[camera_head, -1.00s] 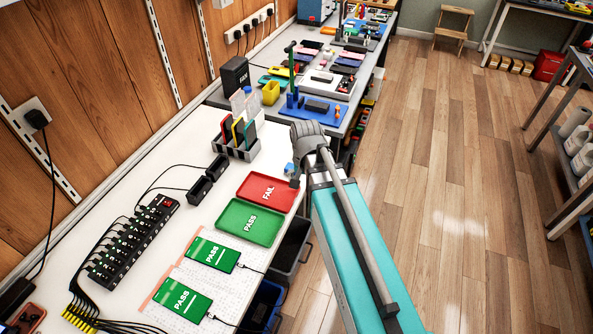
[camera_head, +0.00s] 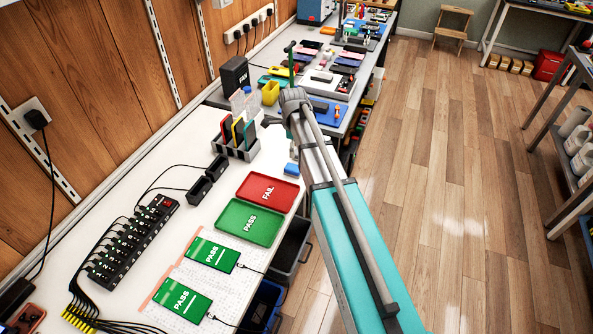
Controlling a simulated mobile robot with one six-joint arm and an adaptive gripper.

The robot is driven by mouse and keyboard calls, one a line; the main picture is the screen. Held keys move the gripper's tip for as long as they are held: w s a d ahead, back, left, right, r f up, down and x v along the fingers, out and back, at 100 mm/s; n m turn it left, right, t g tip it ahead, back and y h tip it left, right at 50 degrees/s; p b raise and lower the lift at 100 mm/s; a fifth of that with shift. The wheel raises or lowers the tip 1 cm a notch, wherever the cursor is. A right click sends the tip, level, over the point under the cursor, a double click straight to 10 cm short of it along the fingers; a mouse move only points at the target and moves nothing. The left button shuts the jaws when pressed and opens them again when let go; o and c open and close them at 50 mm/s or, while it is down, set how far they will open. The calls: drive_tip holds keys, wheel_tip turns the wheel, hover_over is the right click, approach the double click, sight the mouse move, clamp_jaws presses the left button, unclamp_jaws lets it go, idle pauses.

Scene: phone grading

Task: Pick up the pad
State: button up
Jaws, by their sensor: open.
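A small blue block, which looks like the pad (camera_head: 292,169), lies on the white bench near its right edge, just behind the red FAIL tray. My gripper (camera_head: 294,150) is only partly in view, beside my arm and a little beyond the blue pad in the picture. It is open, and I see nothing held in it. My arm hides most of the gripper, and I cannot tell its height above the bench.
The red FAIL tray (camera_head: 269,191) and green PASS tray (camera_head: 249,222) lie nearer. A grey rack (camera_head: 238,147) of phones stands left of the pad. Dark bins are below the bench edge.

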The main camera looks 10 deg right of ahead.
sight(293, 167)
drive_tip(key=shift+w+m, duration=1.6)
drive_tip(key=shift+m, duration=0.1)
wheel_tip(293, 167, down, 9)
drive_tip(key=b, duration=0.8)
drive_tip(key=shift+r+b, duration=0.2)
drive_tip(key=shift+b, duration=0.15)
drive_tip(key=shift+s+d+f+b, duration=0.1)
drive_tip(key=shift+f+b, duration=1.2)
drive_tip(key=shift+s+d+f+b, duration=0.1)
drive_tip(key=shift+f+b, duration=1.2)
drive_tip(key=c, duration=1.2)
